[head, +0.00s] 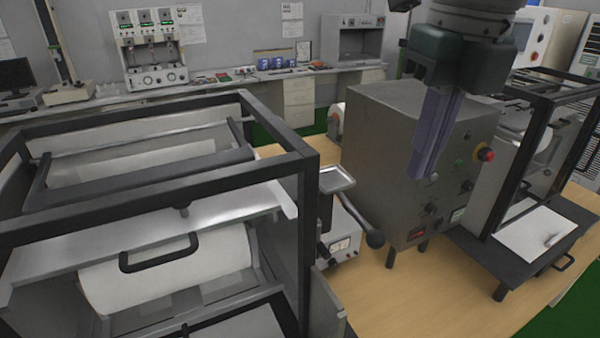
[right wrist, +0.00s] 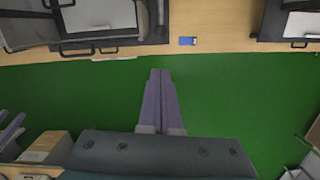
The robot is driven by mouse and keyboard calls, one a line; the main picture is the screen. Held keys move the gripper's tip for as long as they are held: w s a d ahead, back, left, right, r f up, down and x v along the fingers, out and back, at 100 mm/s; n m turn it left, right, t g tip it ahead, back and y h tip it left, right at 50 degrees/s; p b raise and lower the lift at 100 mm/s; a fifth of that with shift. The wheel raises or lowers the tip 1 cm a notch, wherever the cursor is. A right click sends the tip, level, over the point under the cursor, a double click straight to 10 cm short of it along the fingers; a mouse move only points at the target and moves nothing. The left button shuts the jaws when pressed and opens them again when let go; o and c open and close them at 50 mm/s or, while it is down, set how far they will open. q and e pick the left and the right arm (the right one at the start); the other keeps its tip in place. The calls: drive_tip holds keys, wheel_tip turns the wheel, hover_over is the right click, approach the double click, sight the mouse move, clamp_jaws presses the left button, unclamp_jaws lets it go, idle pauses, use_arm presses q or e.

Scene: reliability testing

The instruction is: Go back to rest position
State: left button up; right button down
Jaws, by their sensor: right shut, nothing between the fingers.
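My right gripper (head: 424,172) hangs pointing down in the head view, in front of the grey metal control box (head: 400,150). Its purple fingers are together, with nothing between them. In the right wrist view the right gripper (right wrist: 160,74) shows its two fingers side by side over green floor (right wrist: 225,95). Purple finger-like parts of what looks like my left gripper (right wrist: 12,130) show at the left edge of that view, partly cut off; their opening is unclear. The left gripper does not show in the head view.
A black-framed machine (head: 310,200) fills the left foreground on the wooden table (head: 450,285). Another framed machine (head: 545,110) stands at the right. A small meter box (head: 342,243) sits between. In the right wrist view a cardboard box (right wrist: 45,147) is at lower left; the floor around the fingers is clear.

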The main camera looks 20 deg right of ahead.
drive_tip(key=shift+s+r, duration=0.1)
drive_tip(key=shift+r, duration=0.45)
